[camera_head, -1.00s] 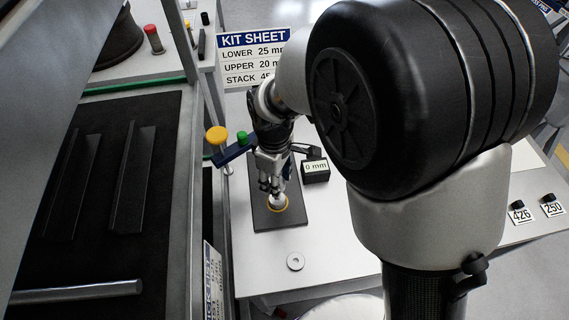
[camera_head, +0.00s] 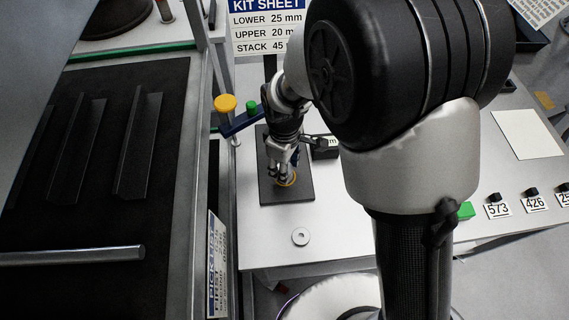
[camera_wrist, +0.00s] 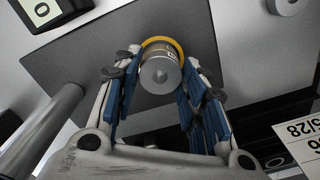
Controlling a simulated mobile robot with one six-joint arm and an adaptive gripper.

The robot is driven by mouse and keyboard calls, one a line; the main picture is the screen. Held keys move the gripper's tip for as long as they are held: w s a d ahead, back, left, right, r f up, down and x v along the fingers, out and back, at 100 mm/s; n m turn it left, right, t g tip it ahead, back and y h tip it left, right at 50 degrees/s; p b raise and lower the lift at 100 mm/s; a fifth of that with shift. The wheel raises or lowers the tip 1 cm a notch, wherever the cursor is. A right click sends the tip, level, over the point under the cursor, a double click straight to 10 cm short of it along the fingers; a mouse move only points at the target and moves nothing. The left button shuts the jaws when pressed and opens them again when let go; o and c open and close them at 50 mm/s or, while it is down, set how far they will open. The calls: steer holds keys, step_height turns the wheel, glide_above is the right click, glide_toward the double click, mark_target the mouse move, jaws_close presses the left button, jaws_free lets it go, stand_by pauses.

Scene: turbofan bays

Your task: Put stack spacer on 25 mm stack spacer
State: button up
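A silver cylindrical spacer (camera_wrist: 160,72) with a pale label band stands inside a yellow ring (camera_wrist: 165,40) on a dark plate; I cannot tell whether it is one piece or two stacked. My gripper (camera_head: 284,176) is down at that ring in the head view. In the wrist view its blue-padded fingers (camera_wrist: 163,75) lie on both sides of the spacer. Whether the pads touch it is not clear. The ring (camera_head: 288,180) also shows in the head view, where the fingers mostly hide the spacer. A flat grey disc with a hole (camera_head: 300,237) lies on the white table.
The dark plate (camera_head: 275,195) lies on the white table. A black display box (camera_head: 322,150) stands just right of the gripper, and a yellow knob (camera_head: 225,103) and green knob (camera_head: 251,107) to its left. The kit sheet (camera_head: 264,30) reads lower 25, upper 20.

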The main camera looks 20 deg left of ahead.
steer(key=o, duration=0.4)
steer(key=shift+c, duration=0.2)
step_height(320, 180, up, 12)
steer(key=p, duration=0.3)
steer(key=shift+r+p, duration=0.25)
steer(key=shift+p, duration=0.05)
